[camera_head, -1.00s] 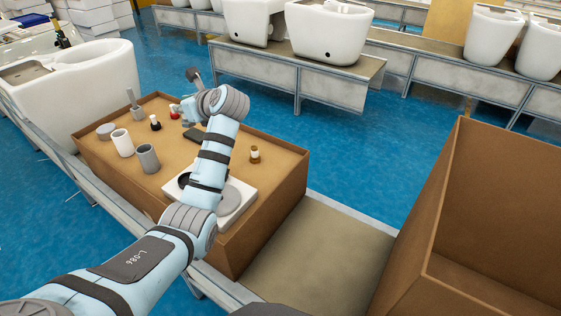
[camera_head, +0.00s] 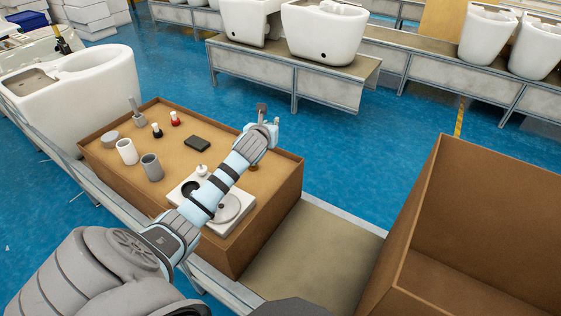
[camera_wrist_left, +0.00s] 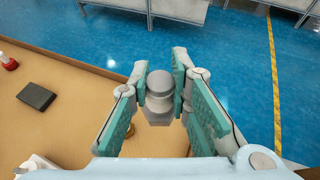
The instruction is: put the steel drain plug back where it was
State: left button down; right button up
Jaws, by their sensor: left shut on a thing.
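My left gripper (camera_head: 262,122) is shut on the steel drain plug (camera_head: 262,107), a small grey piece, above the far right part of the brown box top. In the left wrist view the plug (camera_wrist_left: 159,97) sits between the teal-padded fingers (camera_wrist_left: 160,88), its wider grey body toward the camera. A white plate (camera_head: 179,200) with a dark round hole and a grey disc lies on the near side of the box top, partly hidden by my left arm. My right gripper is not in view.
The box top (camera_head: 215,130) holds a dark pad (camera_head: 197,143), a red-capped bottle (camera_head: 175,119), a black-capped bottle (camera_head: 157,131), a white cup (camera_head: 126,151) and a grey cup (camera_head: 152,167). A large open carton (camera_head: 480,220) stands right.

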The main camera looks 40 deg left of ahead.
pick_arm(q)
jog(key=f+b, duration=0.2)
jog(key=f, duration=0.4)
jog(key=f+b, duration=0.2)
jog(key=f, duration=0.5)
jog(key=shift+w+d+b, duration=0.1)
jog(key=shift+w+b, duration=0.1)
jog(key=shift+b, duration=0.15)
notch_tip(320, 180, down, 4)
jog(key=shift+f+b, duration=0.1)
jog(key=shift+b, duration=1)
jog(key=shift+r, duration=0.2)
jog(key=c, duration=1.8)
grip_release()
jog(key=shift+f, duration=0.1)
jog(key=o, duration=0.3)
